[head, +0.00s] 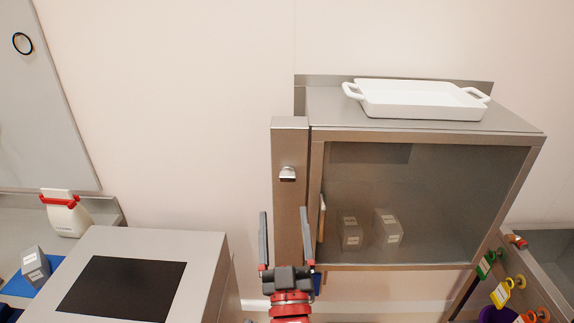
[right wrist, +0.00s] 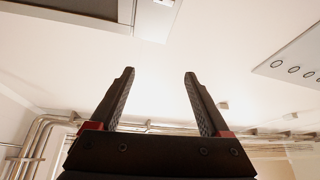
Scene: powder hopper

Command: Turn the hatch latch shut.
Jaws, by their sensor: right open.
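A steel cabinet (head: 420,272) with a glass-fronted hatch (head: 450,190) stands at the right in the head view. A small shiny metal latch (head: 288,174) sits on the upright post left of the glass; how far it is turned is hard to tell. A pale upright handle (head: 322,217) shows at the hatch's left edge. The hatch looks closed against its frame. My right gripper (head: 284,214) is open and empty, its fingers pointing up in front of the post, below the latch in the picture. In the right wrist view the gripper (right wrist: 158,75) has nothing between its fingers. My left gripper is out of view.
A white tray (head: 420,100) rests on the cabinet. Two grey boxes (head: 388,228) stand behind the glass. A grey unit with a black panel (head: 120,288), a white container (head: 66,214) and another grey box (head: 35,266) are at left. Coloured tags (head: 501,292) hang lower right.

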